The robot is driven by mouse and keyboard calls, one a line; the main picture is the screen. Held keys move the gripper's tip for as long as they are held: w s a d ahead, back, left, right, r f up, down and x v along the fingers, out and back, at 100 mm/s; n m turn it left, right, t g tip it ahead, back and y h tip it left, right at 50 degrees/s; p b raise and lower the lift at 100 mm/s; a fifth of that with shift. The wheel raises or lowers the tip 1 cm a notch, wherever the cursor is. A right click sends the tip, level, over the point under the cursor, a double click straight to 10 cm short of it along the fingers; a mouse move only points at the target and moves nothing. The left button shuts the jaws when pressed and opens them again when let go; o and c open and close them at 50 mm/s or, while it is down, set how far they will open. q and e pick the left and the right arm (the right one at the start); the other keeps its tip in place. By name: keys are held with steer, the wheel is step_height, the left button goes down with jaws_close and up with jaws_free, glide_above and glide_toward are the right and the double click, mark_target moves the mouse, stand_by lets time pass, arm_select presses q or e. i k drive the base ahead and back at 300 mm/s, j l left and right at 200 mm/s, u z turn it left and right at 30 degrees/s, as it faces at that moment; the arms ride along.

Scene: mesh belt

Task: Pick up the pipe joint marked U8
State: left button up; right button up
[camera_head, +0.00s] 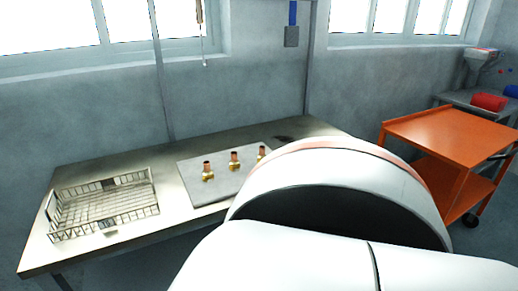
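Three brass and copper pipe joints stand on a grey plate (198,188) on the metal table: a left one (208,172), a middle one (234,161) and a right one (262,152). The right one is partly hidden by my white arm. The joints are too small for me to read any marking, so I cannot tell which is U8. Neither of my grippers shows in the head view. A large white part of my arm fills the lower right and hides the right end of the table.
A wire basket (62,217) sits on the left of the metal table (160,226). An orange cart (448,133) stands to the right. A grey wall with windows is behind the table. Bare table shows between basket and plate.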

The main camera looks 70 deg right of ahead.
mark_target(208, 176)
steer(key=z, duration=1.6)
